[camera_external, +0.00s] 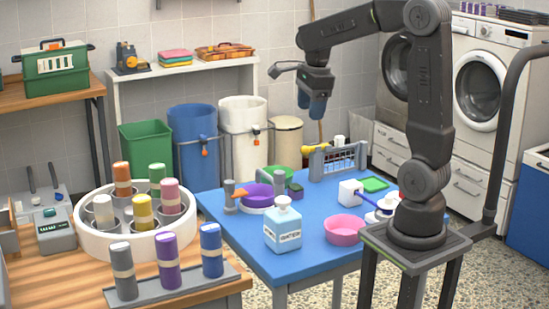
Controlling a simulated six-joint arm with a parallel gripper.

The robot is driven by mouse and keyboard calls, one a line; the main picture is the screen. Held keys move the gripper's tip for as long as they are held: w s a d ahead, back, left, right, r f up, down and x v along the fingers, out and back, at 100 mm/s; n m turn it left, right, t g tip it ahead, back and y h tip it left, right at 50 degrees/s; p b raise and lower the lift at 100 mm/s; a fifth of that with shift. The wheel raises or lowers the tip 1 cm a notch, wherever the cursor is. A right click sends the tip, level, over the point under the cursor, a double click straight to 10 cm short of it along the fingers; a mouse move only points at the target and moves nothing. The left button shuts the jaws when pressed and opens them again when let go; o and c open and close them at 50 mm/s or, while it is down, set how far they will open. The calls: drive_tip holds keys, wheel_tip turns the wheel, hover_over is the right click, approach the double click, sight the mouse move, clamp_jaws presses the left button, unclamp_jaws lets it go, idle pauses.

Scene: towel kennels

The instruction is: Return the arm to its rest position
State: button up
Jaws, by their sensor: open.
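My gripper (312,108) is open and shows nothing between its blue fingers. It hangs pointing down, high above the back of the blue table (238,236). My arm rises from a stand at the right and reaches over to the left, with its elbow near the top of the picture. The gripper is apart from everything on the table. Rolled towels stand in a round white holder (88,247) on the wooden table at the left. A grey tray (195,289) in front of it holds a grey, a purple and a blue roll.
On the blue table stand a bottle (283,228), a pink bowl (344,230), a purple bowl (258,195) and a grey rack (338,162). Bins (195,145) stand behind the table. Washing machines (482,85) are at the right. The air around my gripper looks clear.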

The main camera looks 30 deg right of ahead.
drive_tip(key=s+d+n+t, duration=0.2)
drive_tip(key=s+d+n, duration=0.3)
drive_tip(key=s+n, duration=0.2)
drive_tip(key=s+d+r+n+t, duration=0.1)
drive_tip(key=s+d+n+t, duration=0.1)
drive_tip(key=s+d+n, duration=0.3)
drive_tip(key=s+n, duration=0.3)
drive_tip(key=n, duration=0.4)
drive_tip(key=shift+n, duration=0.3)
